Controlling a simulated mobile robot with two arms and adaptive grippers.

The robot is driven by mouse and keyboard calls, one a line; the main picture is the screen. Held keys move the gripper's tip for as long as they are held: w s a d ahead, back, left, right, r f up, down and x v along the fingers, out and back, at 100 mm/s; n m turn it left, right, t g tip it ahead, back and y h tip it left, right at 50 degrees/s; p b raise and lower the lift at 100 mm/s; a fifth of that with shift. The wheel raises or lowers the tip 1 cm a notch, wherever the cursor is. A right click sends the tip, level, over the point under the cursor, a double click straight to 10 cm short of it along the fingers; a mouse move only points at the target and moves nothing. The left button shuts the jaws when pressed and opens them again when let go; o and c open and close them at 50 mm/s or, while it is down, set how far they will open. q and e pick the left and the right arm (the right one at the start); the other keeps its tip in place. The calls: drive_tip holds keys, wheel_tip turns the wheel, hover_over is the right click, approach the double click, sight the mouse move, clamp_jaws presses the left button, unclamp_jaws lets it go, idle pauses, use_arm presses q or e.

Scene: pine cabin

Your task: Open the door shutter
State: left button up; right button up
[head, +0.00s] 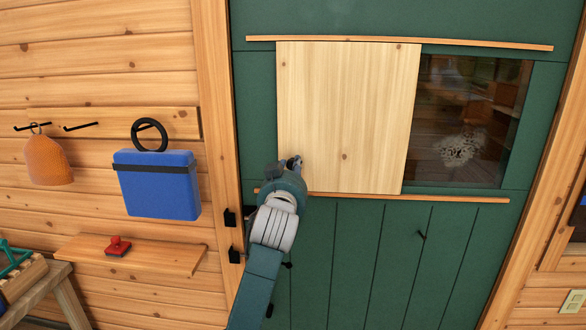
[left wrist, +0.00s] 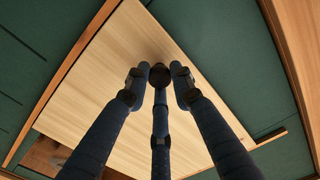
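The shutter (head: 346,115) is a pale wood panel on the green door (head: 375,265). It covers the left part of the door window (head: 465,122), whose right part is uncovered. My left gripper (head: 294,163) is at the shutter's lower left. In the left wrist view the three dark fingers of the left gripper (left wrist: 160,80) converge before the shutter (left wrist: 205,75). A dark brown round shape (left wrist: 160,75) sits between the fingertips; it looks like a knob, but I cannot tell if the fingers press on it. My right gripper is not in view.
Wooden rails run above (head: 400,43) and below (head: 440,198) the shutter. Left of the door hang an orange cap-like item (head: 47,162) and a blue bag (head: 158,187). A small shelf (head: 165,257) below holds a red object (head: 118,246). A bench (head: 62,285) stands at the lower left.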

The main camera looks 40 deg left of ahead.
use_arm(q)
drive_tip(key=o, duration=0.4)
drive_tip(key=shift+a, duration=0.2)
drive_tip(key=shift+c, duration=0.2)
drive_tip(key=shift+s+d, duration=0.1)
drive_tip(key=shift+d, duration=0.05)
drive_tip(key=v, duration=1.1)
drive_tip(key=shift+s+d, duration=0.2)
drive_tip(key=shift+s, duration=0.15)
